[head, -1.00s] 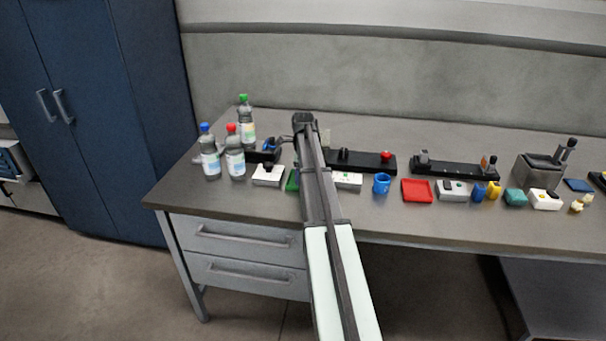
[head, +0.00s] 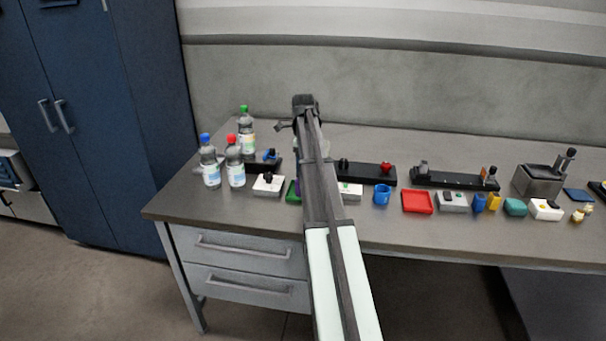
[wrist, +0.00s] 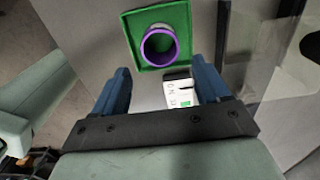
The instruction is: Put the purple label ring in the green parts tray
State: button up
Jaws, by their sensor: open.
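The purple label ring (wrist: 160,45) lies in the green parts tray (wrist: 131,22) in the wrist view, within the tray's rim. In the head view a sliver of the green tray (head: 291,194) and a little of the purple ring (head: 298,187) show at the left edge of my arm, which hides the rest. My gripper (wrist: 164,78) is open in the wrist view, its two blue fingers apart and nothing between them. The ring and tray are beyond the fingertips. In the head view my gripper is mostly hidden behind my own arm.
A white box (wrist: 180,90) with a green mark sits beside the tray. Three bottles, including a red-capped one (head: 235,165), stand at the left. A blue mug (head: 382,194), a red tray (head: 417,201) and a black device (head: 366,171) are to the right. The back of the desk (head: 420,145) has free room.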

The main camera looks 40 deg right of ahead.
jog(key=shift+r, duration=1.35)
